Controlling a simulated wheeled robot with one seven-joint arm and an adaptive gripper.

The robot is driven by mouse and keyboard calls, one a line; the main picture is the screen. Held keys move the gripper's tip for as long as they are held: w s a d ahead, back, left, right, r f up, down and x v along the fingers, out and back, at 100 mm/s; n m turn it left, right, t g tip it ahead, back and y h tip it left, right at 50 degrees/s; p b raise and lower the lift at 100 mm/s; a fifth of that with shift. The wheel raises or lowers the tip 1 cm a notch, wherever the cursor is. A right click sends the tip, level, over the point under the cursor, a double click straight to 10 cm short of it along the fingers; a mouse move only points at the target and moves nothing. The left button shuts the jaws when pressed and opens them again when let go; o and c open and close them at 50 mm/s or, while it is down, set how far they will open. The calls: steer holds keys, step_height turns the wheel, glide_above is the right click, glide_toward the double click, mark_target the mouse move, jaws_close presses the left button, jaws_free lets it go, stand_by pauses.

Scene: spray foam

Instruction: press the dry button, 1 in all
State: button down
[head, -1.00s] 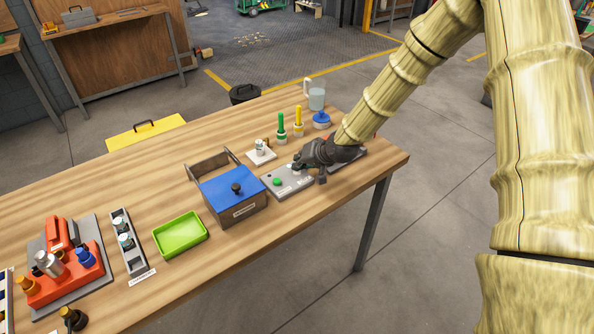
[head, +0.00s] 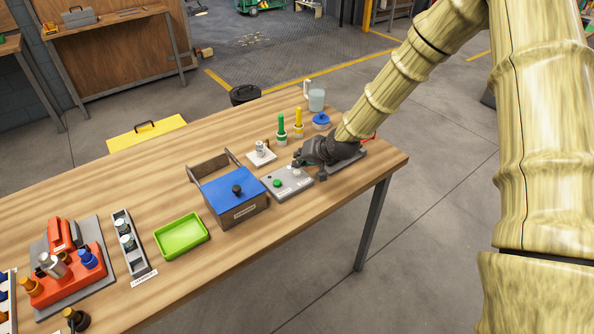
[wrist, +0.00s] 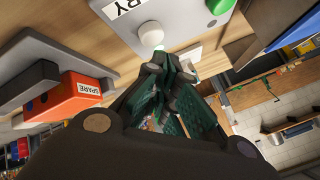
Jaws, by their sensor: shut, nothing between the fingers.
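A grey button panel (head: 288,184) lies on the wooden table near its front edge. It carries a green button (head: 277,183) and a white button (head: 295,171). In the wrist view the white button (wrist: 150,36) stands beside a label (wrist: 124,8) whose visible letters end in "RY". The green button (wrist: 219,5) is cut by the top edge there. My gripper (head: 298,163) is shut and empty, just beyond the white button in the head view. In the wrist view its fingertips (wrist: 166,72) are close to the white button and look apart from it.
A blue-lidded box (head: 222,188) stands left of the panel. A small white stand (head: 261,156), green and yellow bottles (head: 298,122) and a clear jug (head: 316,101) are behind. A green tray (head: 181,235) is further left.

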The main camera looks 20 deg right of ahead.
mark_target(300, 170)
steer(key=shift+r+p, duration=1.6)
steer(key=shift+r, duration=0.95)
steer(key=shift+d+f, duration=0.1)
